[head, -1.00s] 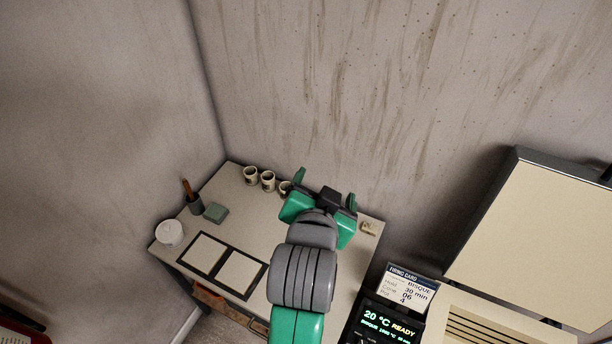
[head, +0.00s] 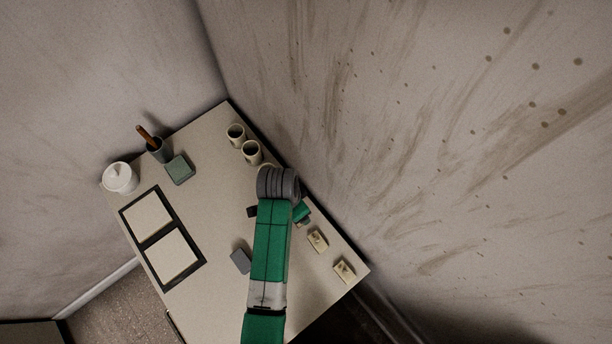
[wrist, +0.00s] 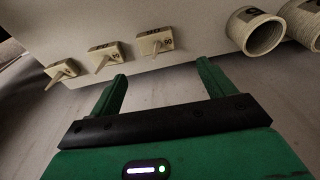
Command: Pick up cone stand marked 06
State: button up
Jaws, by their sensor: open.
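Three small cream cone stands, each with a peg, show in a row in the wrist view: a left one (wrist: 62,72), a middle one (wrist: 108,54) and a right one (wrist: 154,41). Their markings look upside down and are too small to read surely. In the head view two stands show, one (head: 317,240) nearer the arm and one (head: 344,271) by the table corner; the third seems hidden by my arm. My gripper (wrist: 162,70) is open and empty, its fingers pointing towards the row and apart from the stands. In the head view my arm mostly hides it.
Cream cups (head: 251,152) stand along the table's back edge; they also show right of the stands in the wrist view (wrist: 255,31). A green block (head: 180,169), pencil cup (head: 158,150), white jar (head: 120,178), framed tiles (head: 171,256) and grey block (head: 240,260) lie leftward. Wall behind the table.

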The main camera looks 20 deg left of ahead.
jog(key=shift+s+a+f, duration=0.1)
jog(key=shift+s+f, duration=0.1)
jog(key=shift+f, duration=0.7)
jog(key=f, duration=0.3)
jog(key=f+b, duration=0.1)
jog(key=f, duration=0.1)
jog(key=shift+w+d+f, duration=0.15)
jog(key=shift+w+d, duration=0.05)
jog(key=shift+d, duration=0.2)
jog(key=shift+w+f, duration=0.15)
jog(key=shift+f, duration=0.15)
jog(key=c, duration=1.1)
